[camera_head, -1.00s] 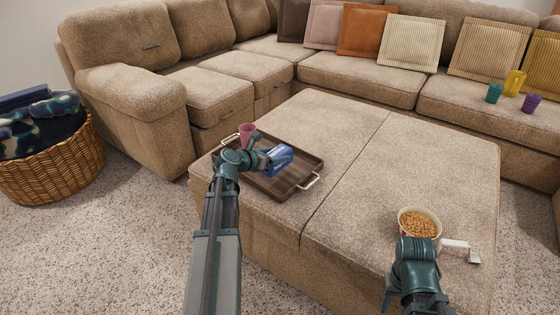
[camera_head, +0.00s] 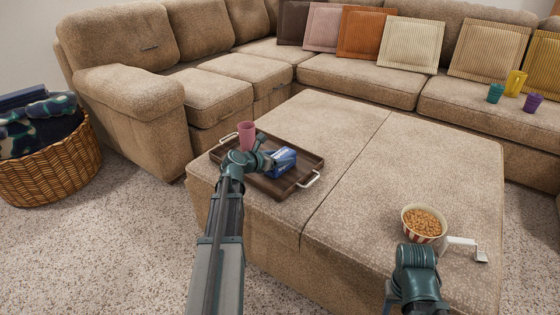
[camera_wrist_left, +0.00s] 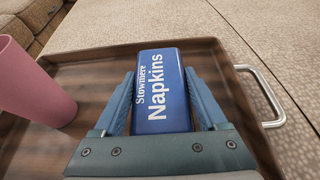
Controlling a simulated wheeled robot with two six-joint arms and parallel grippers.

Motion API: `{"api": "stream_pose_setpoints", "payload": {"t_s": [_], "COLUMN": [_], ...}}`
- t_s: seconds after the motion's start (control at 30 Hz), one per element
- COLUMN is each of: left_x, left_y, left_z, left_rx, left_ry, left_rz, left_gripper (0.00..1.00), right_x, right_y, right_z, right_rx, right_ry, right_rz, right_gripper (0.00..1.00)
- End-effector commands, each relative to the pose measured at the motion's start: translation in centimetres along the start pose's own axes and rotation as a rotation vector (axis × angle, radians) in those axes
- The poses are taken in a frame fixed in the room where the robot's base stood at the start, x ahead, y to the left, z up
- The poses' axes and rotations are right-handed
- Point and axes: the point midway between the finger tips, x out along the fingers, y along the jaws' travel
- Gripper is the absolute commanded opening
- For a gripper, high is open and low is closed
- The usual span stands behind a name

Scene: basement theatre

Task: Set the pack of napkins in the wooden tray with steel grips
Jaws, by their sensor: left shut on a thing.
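The blue pack of napkins (camera_head: 284,162) is over the dark wooden tray with steel grips (camera_head: 284,190), toward its right half in the head view. My left gripper (camera_head: 264,162) is shut on the pack. In the left wrist view the pack (camera_wrist_left: 158,85) sits between both fingers, its label facing the camera. The tray (camera_wrist_left: 105,55) shows behind and around it. I cannot tell whether the pack's underside touches the tray floor. My right arm shows at the lower right of the head view, but its fingers are not visible.
A pink cup (camera_head: 246,135) stands at the tray's left end, left of the pack. A striped tub of snacks (camera_head: 424,222) and a white handled object (camera_head: 467,246) sit at the ottoman's right. The ottoman's middle (camera_head: 350,170) is clear.

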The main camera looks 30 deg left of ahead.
Motion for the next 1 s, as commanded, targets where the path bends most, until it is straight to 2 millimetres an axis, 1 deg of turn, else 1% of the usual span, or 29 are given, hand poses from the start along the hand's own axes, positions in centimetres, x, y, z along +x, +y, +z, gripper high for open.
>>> {"api": "stream_pose_setpoints", "payload": {"t_s": [0.1, 0.23, 0.27, 0.3, 0.37, 0.4, 0.6, 0.73, 0.87, 1.0], "left_x": [0.0, 0.1, 0.1, 0.1, 0.1, 0.1, 0.1, -0.4, -2.8, -5.9], "left_y": [0.0, 0.0, 0.0, 0.0, 0.0, 0.0, 0.0, 0.0, -0.1, -0.1], "left_z": [0.1, -0.3, -0.2, -0.2, -0.2, -0.2, -0.2, 0.3, 0.3, 0.4], "left_rx": [0.000, 0.000, 0.000, 0.000, 0.000, 0.000, 0.000, 0.000, 0.000, -0.001], "left_ry": [0.000, 0.000, 0.000, 0.000, 0.000, 0.000, 0.000, 0.000, 0.001, 0.000], "left_rz": [0.000, 0.000, 0.000, 0.000, 0.000, 0.000, 0.000, 0.001, 0.002, 0.003], "left_gripper": [0.16, 0.16, 0.78, 0.85, 0.96, 1.00, 1.00, 1.00, 1.00, 1.00], "right_x": [-0.1, 0.4, 0.3, 0.2, 0.2, 0.2, 0.2, -0.4, -1.4, -2.6], "right_y": [0.0, 0.0, 0.0, 0.0, 0.0, 0.0, 0.0, 0.0, 0.1, 0.3], "right_z": [0.0, 0.0, 0.0, 0.0, 0.0, 0.0, 0.0, 0.0, 0.1, 0.1], "right_rx": [0.000, 0.000, 0.000, 0.000, 0.000, 0.000, 0.000, 0.000, 0.000, 0.000], "right_ry": [0.000, 0.000, 0.000, 0.000, 0.000, 0.000, 0.000, 0.000, 0.000, 0.000], "right_rz": [0.000, 0.000, 0.000, 0.000, 0.000, 0.000, 0.000, 0.000, 0.000, 0.000], "right_gripper": [0.50, 0.50, 0.50, 0.50, 0.50, 0.50, 0.50, 0.50, 0.50, 0.50]}}
